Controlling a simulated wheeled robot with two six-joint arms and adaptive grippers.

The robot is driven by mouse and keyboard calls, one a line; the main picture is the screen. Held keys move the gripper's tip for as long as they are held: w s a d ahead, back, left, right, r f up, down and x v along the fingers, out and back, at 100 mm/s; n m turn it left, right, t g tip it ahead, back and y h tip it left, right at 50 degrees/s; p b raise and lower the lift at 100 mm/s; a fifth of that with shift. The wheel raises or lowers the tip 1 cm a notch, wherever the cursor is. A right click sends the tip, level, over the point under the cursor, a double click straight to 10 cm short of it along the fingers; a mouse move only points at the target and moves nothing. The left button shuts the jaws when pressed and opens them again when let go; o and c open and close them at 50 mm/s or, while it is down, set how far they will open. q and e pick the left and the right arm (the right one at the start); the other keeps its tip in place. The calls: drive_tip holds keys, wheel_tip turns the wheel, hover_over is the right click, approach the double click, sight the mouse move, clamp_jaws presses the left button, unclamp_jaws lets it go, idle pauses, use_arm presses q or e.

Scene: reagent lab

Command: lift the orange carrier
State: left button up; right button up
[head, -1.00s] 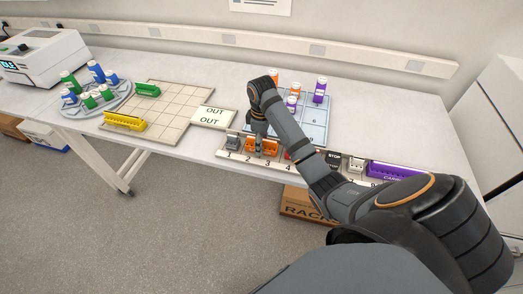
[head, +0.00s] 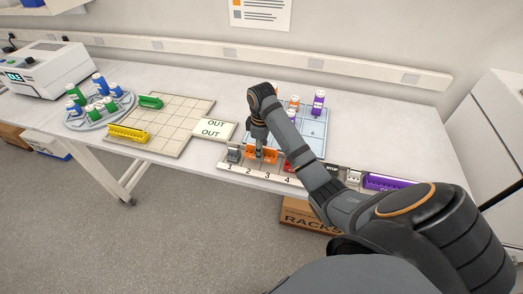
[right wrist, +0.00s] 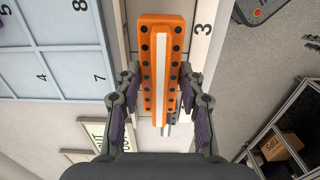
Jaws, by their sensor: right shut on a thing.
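The orange carrier (head: 262,154) is at the numbered strip (head: 257,175) on the front edge of the bench, by labels 2 and 3. My right gripper (head: 258,150) points down over it and is shut on it. In the right wrist view the carrier (right wrist: 161,70) is long, with black dots along both sides and a white strip down its middle. The fingers of my right gripper (right wrist: 160,105) hold it from both sides. I cannot tell whether its underside is clear of the strip. My left gripper is not in view.
A grey carrier (head: 234,153) stands close on the left, by label 1. A red piece (head: 289,167) and a purple carrier (head: 388,182) are to the right. Behind is a blue grid mat (head: 314,140) with capped vials. The OUT plate (head: 214,129) lies to the left.

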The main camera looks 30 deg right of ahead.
drive_tip(key=s+a+r+p, duration=0.2)
drive_tip(key=s+r+p, duration=0.6)
drive_tip(key=s, duration=0.6)
drive_tip(key=shift+r, duration=0.9)
